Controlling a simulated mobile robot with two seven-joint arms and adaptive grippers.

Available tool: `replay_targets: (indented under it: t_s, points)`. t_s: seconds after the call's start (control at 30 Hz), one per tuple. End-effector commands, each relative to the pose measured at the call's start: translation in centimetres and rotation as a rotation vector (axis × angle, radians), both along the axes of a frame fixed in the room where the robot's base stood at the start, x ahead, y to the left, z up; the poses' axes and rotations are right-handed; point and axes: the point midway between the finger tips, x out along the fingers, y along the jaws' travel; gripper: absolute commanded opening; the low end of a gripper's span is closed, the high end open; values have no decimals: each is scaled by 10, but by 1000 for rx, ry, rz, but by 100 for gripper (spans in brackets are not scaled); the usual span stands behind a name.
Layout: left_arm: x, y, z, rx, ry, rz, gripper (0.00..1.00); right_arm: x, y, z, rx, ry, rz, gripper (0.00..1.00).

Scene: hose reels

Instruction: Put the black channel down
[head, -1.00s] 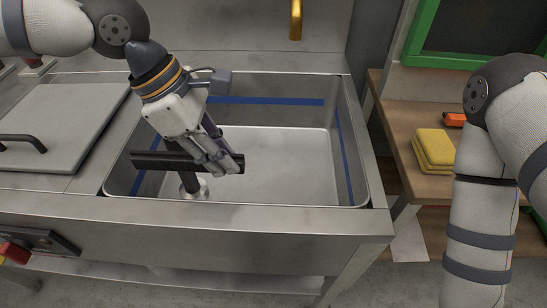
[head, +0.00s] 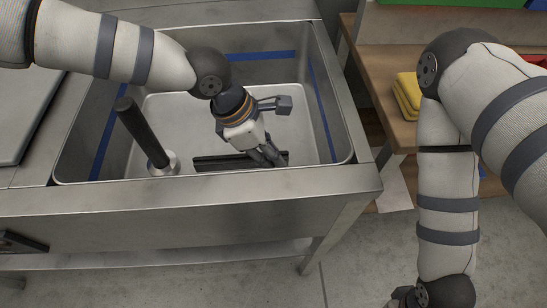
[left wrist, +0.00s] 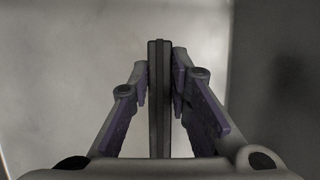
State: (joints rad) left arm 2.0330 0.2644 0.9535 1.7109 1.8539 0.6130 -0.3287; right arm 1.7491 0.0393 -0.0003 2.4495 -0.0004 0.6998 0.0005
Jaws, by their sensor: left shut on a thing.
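The black channel (head: 222,162) is a long dark bar. It lies roughly level inside the steel sink (head: 354,160), near the front wall, low over the basin floor. I cannot tell whether it touches the floor. My left gripper (head: 272,158) reaches down into the sink and is shut on the channel towards its right part. In the left wrist view the channel (left wrist: 159,95) stands lengthwise between the two purple-padded fingers (left wrist: 161,88). My right arm hangs at the right; its gripper fingers are not visible.
A black upright pipe (head: 143,132) on a pale metal base stands in the left of the sink, left of the channel. A wooden bench (head: 386,125) with yellow cloths (head: 408,95) is to the right. The back of the basin is clear.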

Motion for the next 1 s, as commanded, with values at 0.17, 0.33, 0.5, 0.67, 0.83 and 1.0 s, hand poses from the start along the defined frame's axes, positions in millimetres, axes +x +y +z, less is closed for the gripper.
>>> replay_targets:
  t_s: [0.17, 0.33, 0.5, 0.67, 0.83, 1.0]
  points:
    - [3, -9, -23, 1, 2, 1, 0, -2, 0, -2, 0, 7, 0, 40]
    - [4, -9, -40, -1, -4, 2, 0, -2, 0, -2, -1, 8, 0, 40]
    - [4, -8, -40, -1, -3, 1, 0, -2, 0, -3, -1, 8, 0, 40]
    - [4, -8, -43, -1, -3, 0, 31, -4, 0, -4, 0, 12, 0, 40]
    - [4, -8, -42, 0, -3, 0, 38, -3, 0, -4, 0, 12, 1, 40]
    - [4, -8, -40, 0, -5, 1, 38, -2, 0, -2, 0, 8, 1, 40]
